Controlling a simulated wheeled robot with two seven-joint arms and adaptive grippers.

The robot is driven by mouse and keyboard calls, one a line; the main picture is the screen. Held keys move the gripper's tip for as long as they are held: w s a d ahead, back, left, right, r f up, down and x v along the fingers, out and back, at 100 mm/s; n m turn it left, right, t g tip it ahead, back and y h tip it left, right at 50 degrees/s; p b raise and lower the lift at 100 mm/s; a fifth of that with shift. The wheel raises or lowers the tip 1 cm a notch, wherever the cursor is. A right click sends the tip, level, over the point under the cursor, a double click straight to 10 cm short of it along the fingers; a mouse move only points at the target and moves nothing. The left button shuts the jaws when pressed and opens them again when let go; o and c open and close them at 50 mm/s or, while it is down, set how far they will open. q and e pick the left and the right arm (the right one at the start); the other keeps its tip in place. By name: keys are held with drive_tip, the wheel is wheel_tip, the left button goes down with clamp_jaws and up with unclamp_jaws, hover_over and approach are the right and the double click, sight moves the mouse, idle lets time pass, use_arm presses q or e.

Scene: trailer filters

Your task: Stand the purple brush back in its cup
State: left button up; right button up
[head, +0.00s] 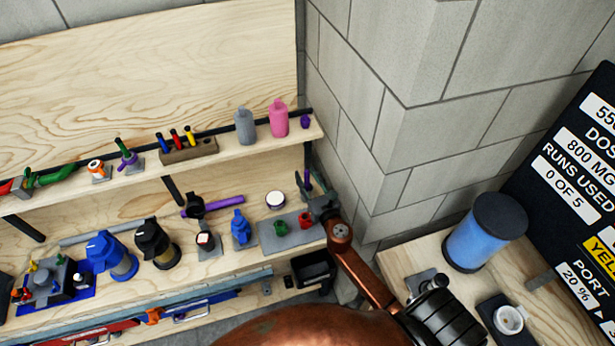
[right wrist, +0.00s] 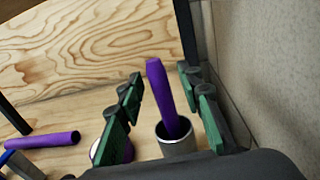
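The purple brush (right wrist: 162,95) stands in a metal cup (right wrist: 178,146) in the right wrist view, leaning left, with its lower end inside the rim. In the head view the purple brush (head: 308,181) shows as a small upright stick at the right end of the lower shelf; the cup is hidden there by my right gripper. My right gripper (head: 318,205) is open. Its green-padded fingers (right wrist: 160,77) are on either side of the brush, with a visible gap on both sides. My left gripper is not in view.
A purple tube (right wrist: 45,140) lies farther left. The block wall (right wrist: 255,70) is close on the right. The upper shelf (head: 235,140) holds bottles.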

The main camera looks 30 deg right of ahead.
drive_tip(key=shift+s, duration=0.15)
drive_tip(key=s+a, duration=0.2)
drive_tip(key=s, duration=0.9)
drive_tip(key=shift+s+r, duration=0.15)
drive_tip(key=shift+s, duration=0.15)
